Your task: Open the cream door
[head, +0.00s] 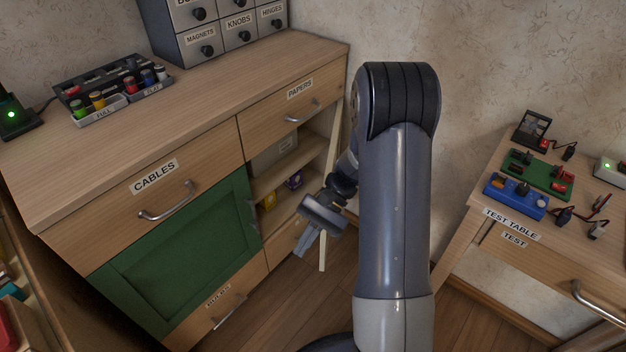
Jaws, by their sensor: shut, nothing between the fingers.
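A narrow cream door (329,190) shows nearly edge-on at the right end of the wooden cabinet. It stands swung out from the cabinet, and the shelves beside it are open to view. Its far face and handle are hidden from this view. My gripper (303,247) is shut and empty, in front of the open shelves and just left of the door's lower part. I cannot tell whether it touches the door.
A green door (183,262) on the cabinet's left is closed. The open compartment holds a grey box (274,155), a yellow box (269,201) and a purple box (294,180). Drawers are shut. A test table (465,215) stands at right, with bare floor (290,305) between.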

